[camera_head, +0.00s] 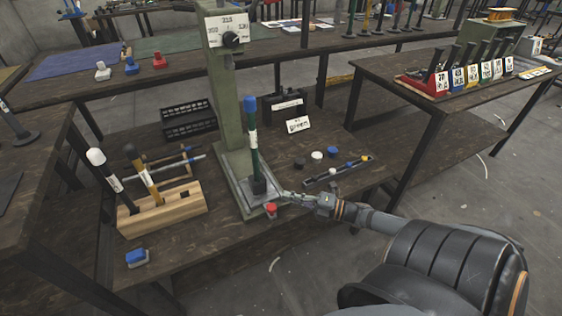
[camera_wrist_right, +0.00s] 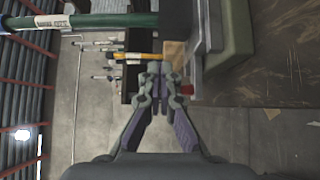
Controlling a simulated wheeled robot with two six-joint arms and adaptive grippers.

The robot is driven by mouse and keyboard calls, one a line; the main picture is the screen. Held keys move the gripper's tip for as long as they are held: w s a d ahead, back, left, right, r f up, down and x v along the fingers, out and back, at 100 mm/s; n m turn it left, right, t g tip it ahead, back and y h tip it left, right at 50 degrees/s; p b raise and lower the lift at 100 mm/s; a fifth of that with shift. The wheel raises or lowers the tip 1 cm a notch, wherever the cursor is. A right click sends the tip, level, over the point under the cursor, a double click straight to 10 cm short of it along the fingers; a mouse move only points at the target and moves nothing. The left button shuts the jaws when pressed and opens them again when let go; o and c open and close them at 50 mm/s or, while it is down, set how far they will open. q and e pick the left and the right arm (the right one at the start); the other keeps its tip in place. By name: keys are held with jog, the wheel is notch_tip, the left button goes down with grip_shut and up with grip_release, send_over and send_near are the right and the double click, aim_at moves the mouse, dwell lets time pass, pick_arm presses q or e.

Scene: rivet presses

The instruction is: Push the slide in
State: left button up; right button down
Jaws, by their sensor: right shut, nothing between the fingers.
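The green rivet press (camera_head: 226,105) stands on the dark wooden bench, with a dial on its head. At its foot is a grey metal slide plate (camera_head: 259,206), and a small red knob (camera_head: 271,208) shows at its front. A tall green tool with a blue top (camera_head: 252,140) stands upright in a black block on the slide. My right gripper (camera_head: 286,196) is shut and empty, just right of the slide's front. Whether it touches the slide I cannot tell. The wrist view shows its fingertips (camera_wrist_right: 160,74) together, beside a red part (camera_wrist_right: 187,89). My left gripper is out of view.
A wooden block (camera_head: 165,209) holding upright hammers stands left of the press. A blue block (camera_head: 137,257) lies near the front edge. A black strip with small parts (camera_head: 340,172) and loose caps (camera_head: 317,155) lie to the right. Black racks (camera_head: 188,118) stand behind.

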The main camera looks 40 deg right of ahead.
aim_at(255, 187)
jog(key=x, duration=0.1)
jog(key=b+x, duration=0.2)
jog(key=shift+w+a+f, duration=0.1)
jog(key=shift+w+f, duration=0.15)
jog(key=shift+f, duration=0.05)
jog(key=b+x, duration=0.2)
jog(key=x, duration=0.1)
jog(key=shift+w+a, duration=0.2)
jog(key=shift+w, duration=0.15)
jog(key=shift+w+a+r+b, duration=0.3)
jog(key=shift+w+b, duration=0.1)
jog(key=shift+w, duration=0.1)
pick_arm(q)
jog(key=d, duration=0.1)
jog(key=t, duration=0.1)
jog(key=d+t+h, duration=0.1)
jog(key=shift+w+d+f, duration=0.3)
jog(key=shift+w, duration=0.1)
pick_arm(e)
jog(key=shift+w, duration=0.1)
